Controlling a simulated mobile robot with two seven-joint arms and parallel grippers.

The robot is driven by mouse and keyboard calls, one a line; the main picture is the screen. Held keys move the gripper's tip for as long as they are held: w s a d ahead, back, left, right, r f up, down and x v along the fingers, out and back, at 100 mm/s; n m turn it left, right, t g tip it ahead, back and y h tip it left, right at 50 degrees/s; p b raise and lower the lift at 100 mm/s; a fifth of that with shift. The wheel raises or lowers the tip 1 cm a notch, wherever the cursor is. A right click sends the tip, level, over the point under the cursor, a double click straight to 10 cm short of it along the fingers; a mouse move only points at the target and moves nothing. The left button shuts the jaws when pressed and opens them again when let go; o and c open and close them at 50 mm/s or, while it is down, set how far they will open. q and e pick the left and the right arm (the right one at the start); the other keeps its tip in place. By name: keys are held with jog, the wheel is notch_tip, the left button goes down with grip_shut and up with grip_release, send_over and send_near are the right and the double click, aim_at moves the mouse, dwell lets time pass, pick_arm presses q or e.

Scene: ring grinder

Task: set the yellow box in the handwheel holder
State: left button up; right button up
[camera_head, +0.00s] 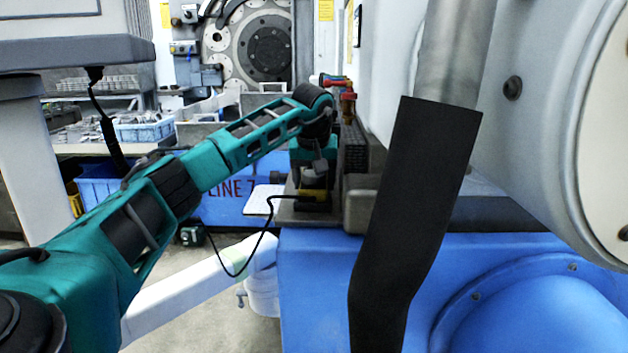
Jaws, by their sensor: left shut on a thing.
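My left arm reaches in from the left, and my left gripper (313,181) points down at the end of it. It is shut on the yellow box (312,195), which is small in the picture and partly covered by the gripper. The box is at a flat brownish ledge (291,214) beside the grinder; I cannot tell whether it rests on it or is held just above. I cannot clearly make out the handwheel holder. My right gripper is not in view.
A black slanted bar (415,220) crosses the view right of the gripper, in front of the blue machine base (315,290). A large grey cylindrical housing (545,110) fills the right. A black cable (262,240) hangs below the gripper. Blue crates (100,187) stand at left.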

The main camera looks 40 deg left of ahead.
pick_arm(q)
jog(key=o, duration=1.2)
jog(key=p+v, duration=0.2)
jog(key=v, duration=0.8)
jog(key=shift+r+p, duration=0.3)
jog(key=shift+v, duration=0.8)
